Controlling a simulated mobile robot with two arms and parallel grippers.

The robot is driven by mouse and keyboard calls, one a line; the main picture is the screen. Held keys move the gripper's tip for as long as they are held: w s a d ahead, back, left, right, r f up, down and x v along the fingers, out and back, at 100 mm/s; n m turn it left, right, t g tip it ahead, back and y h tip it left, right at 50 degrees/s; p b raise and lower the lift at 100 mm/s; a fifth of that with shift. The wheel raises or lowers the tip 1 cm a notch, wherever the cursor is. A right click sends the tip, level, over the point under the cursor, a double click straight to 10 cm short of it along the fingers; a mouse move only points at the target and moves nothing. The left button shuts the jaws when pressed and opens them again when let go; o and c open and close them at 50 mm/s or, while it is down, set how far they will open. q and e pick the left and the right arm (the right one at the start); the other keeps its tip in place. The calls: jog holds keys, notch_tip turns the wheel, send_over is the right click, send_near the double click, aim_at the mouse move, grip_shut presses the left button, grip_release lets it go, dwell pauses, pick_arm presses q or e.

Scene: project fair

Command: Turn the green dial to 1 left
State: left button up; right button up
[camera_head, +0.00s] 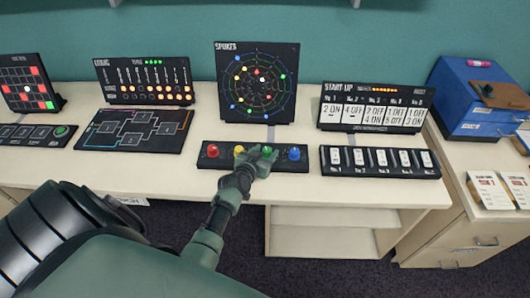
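A black control strip (225,163) lies on the table with a row of dials: red (213,150), yellow (239,150), green (267,151) and blue (294,154). The green dial is mostly hidden by my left gripper (262,157), which reaches over it from the front. I cannot tell whether the fingers are closed on the dial or only around it. My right gripper is not in view.
To the right are a switch panel (380,172) and the START UP board (376,92). A black track panel (133,129) lies to the left. A blue box (470,98) and cards (490,190) are on the right. The table's front edge is close.

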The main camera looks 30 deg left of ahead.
pick_arm(q)
jog(key=shift+v, duration=3.9)
jog(key=shift+d, duration=0.1)
